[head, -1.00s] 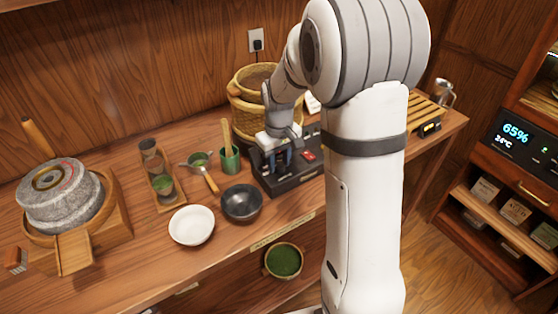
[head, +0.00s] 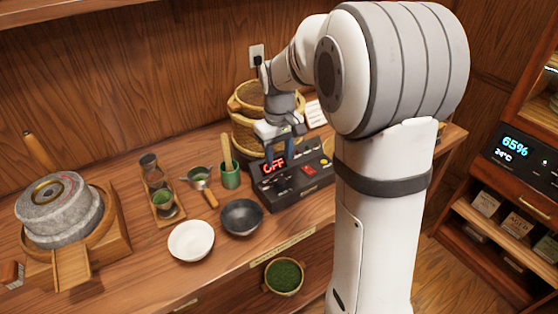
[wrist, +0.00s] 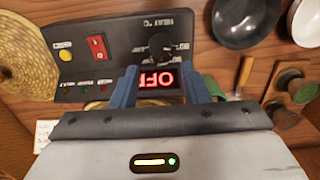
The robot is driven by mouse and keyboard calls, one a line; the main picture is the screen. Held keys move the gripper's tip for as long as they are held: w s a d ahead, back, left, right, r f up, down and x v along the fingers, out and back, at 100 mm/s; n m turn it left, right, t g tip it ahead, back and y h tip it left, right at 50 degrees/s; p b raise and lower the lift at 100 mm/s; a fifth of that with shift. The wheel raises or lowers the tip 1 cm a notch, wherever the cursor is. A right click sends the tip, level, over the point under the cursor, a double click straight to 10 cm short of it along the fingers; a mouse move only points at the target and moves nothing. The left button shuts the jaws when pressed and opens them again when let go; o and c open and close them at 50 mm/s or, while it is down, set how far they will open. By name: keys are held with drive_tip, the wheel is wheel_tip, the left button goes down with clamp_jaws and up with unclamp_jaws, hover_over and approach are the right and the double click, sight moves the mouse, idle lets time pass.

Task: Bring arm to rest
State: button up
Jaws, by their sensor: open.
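My gripper (head: 280,150) is open and empty, its two blue fingers pointing down above the black control box (head: 315,178). In the wrist view the fingers (wrist: 158,85) stand apart, with the box's lit red "OFF" display between them. The box (wrist: 78,60) has a red switch (wrist: 97,46), a yellow button (wrist: 65,55) and a dark knob (wrist: 163,45). No object is between the fingers. My arm rises on the right of the head view and bends over toward the box.
A wicker basket (head: 246,135) stands behind the gripper. A black bowl (head: 241,217), white bowl (head: 191,240), green cup (head: 230,175) and stone mill (head: 60,208) stand to the left on the wooden counter. Shelves (head: 515,215) stand at the right.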

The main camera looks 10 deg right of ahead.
drive_tip(key=shift+s, duration=0.1)
idle(0.3)
drive_tip(key=s+r+m+t, duration=0.2)
drive_tip(key=s+m, duration=0.1)
drive_tip(key=s, duration=1.8)
drive_tip(key=shift+s+r+m+t, duration=0.25)
drive_tip(key=shift+r+m+t, duration=0.05)
drive_tip(key=shift+r+m, duration=0.1)
